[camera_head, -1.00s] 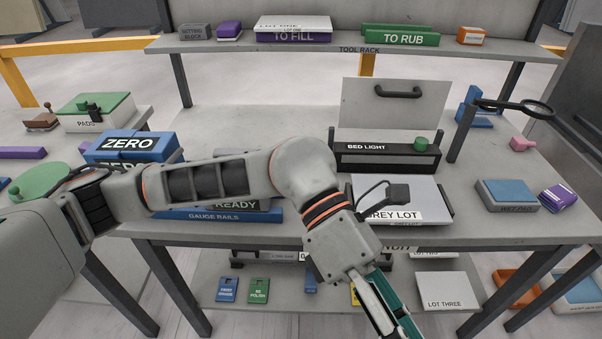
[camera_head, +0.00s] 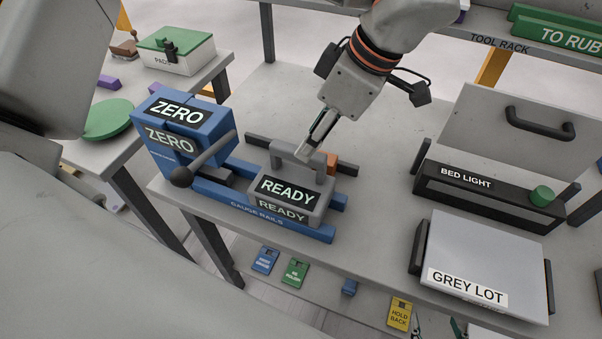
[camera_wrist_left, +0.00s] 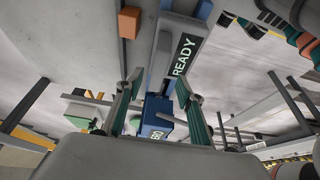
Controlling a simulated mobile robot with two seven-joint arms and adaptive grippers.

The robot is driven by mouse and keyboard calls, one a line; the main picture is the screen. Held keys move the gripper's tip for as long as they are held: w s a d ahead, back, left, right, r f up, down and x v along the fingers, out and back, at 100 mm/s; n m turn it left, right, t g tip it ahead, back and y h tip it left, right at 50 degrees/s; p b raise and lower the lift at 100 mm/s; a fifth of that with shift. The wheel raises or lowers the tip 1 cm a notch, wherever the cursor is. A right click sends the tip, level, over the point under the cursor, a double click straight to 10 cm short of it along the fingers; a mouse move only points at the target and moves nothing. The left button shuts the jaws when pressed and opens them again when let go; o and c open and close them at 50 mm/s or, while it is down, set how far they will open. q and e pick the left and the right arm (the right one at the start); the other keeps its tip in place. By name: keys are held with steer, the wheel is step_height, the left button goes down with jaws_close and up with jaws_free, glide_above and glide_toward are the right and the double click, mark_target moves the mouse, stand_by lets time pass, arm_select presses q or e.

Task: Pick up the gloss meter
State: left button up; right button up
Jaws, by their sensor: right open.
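The device I take for the gloss meter is a grey block with a dark READY label (camera_head: 288,192) and a grey arched handle (camera_head: 277,157). It sits on the blue gauge rails (camera_head: 222,196) on the slab.
A blue ZERO block (camera_head: 176,112) with a black-knobbed lever (camera_head: 181,177) stands left of the READY device. A small orange block (camera_head: 332,163) lies behind it. The bed light box (camera_head: 480,192) and grey lot panel (camera_head: 485,255) are at the right.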

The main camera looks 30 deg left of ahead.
arm_select(q)
steer(key=shift+s+a+f, duration=0.2)
steer(key=shift+a+f, duration=0.05)
steer(key=shift+f, duration=0.15)
steer(key=shift+s+a+f, duration=0.15)
steer(key=shift+a+f, duration=0.05)
steer(key=shift+f, duration=0.2)
glide_above(292, 181)
steer(key=w, duration=0.3)
steer(key=shift+s+f, duration=0.15)
steer(key=shift+f, duration=1.05)
steer(key=shift+s+f, duration=0.1)
steer(key=shift+f, duration=1.1)
jaws_close()
